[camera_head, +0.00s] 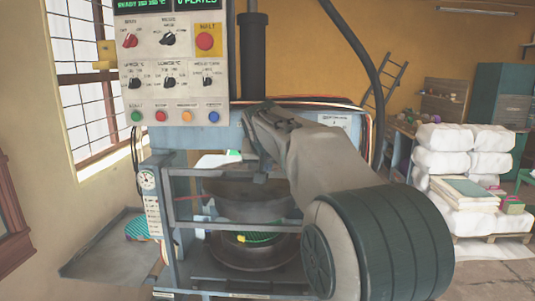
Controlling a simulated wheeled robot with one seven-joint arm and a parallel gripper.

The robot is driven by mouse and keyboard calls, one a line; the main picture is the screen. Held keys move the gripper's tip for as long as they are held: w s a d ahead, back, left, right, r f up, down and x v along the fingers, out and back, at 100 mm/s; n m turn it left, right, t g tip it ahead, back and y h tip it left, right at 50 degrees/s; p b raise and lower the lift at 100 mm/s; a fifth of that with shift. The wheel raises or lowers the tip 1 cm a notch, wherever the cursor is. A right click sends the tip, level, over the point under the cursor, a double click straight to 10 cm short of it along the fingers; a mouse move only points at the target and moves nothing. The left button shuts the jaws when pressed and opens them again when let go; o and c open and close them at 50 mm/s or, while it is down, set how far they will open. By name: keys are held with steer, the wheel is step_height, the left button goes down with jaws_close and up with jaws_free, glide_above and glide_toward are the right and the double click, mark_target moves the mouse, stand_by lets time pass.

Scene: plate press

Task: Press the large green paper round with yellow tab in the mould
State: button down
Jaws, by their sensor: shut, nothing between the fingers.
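The green paper round (264,239) lies in the lower mould (231,256) of the press, with its yellow tab (241,238) toward the left. The dark upper mould (237,203) hangs above it, with an open gap between them. My arm reaches in from the lower right and hides the right side of the press.
The control panel (173,95) at upper left has knobs, a red HALT button (205,41) and coloured buttons. A side tray (102,245) at left holds a striped green stack (142,229). White sacks (443,162) and stacked books (464,193) stand at right.

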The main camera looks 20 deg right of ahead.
mark_target(267, 229)
steer(key=shift+f, duration=0.35)
step_height(267, 229, down, 19)
steer(key=b, duration=1.5)
steer(key=shift+f+b, duration=0.2)
steer(key=shift+b, duration=0.15)
steer(key=shift+f, duration=0.3)
